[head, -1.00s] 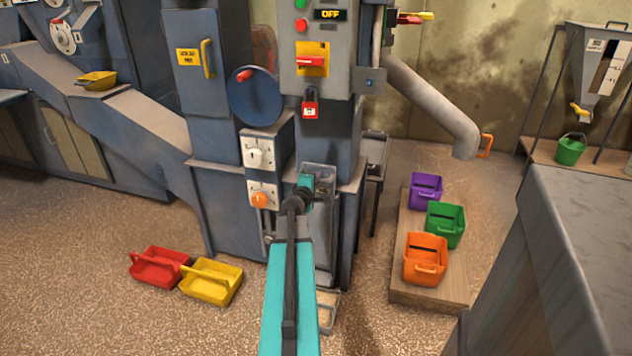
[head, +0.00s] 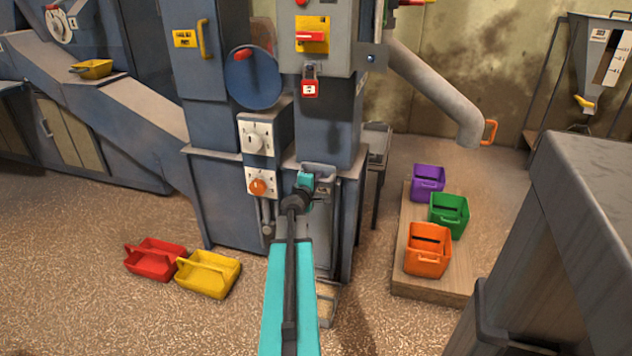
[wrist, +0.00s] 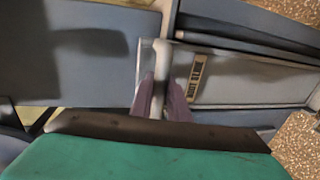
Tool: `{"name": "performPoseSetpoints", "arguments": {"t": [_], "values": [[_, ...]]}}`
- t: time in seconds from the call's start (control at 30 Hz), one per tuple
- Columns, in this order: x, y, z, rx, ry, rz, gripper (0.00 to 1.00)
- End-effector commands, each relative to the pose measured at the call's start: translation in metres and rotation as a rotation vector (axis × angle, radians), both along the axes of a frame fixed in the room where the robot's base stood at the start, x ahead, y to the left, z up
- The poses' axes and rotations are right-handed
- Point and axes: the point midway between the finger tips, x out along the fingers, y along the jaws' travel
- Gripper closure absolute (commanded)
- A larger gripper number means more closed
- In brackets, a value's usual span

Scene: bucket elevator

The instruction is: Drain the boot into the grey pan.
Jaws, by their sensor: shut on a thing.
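The boot is the low blue-grey foot of the elevator (head: 347,215). A light grey panel (head: 323,250) stands upright on its front, partly hidden behind my arm. In the wrist view this panel (wrist: 235,82) carries a yellow label and a pale bar handle (wrist: 158,75). My gripper (wrist: 164,98) is shut on the bar handle, with one finger on each side. In the head view my teal wrist hides the fingertips. A tan and grey low shape (head: 328,296) shows on the floor under the boot; I cannot tell if it is the grey pan.
Red (head: 156,259) and yellow (head: 208,274) bins lie on the floor at left. Purple (head: 428,182), green (head: 449,214) and orange (head: 428,250) bins stand on a wooden platform (head: 430,285) at right. A grey bench (head: 590,190) fills the right foreground. A red padlock (head: 310,87) hangs below the switch.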

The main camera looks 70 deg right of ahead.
Motion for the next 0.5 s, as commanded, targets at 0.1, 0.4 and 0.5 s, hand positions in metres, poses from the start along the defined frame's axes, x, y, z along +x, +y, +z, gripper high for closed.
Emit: {"name": "performPoseSetpoints", "arguments": {"t": [0.1,0.4,0.5], "values": [[0.0005,0.0006,-0.0077,0.001,-0.001,0.001,1.0],[0.0004,0.0012,-0.0097,0.004,-0.001,0.001,1.0],[0.0003,0.0014,-0.0103,0.005,-0.001,0.001,0.8]]}}
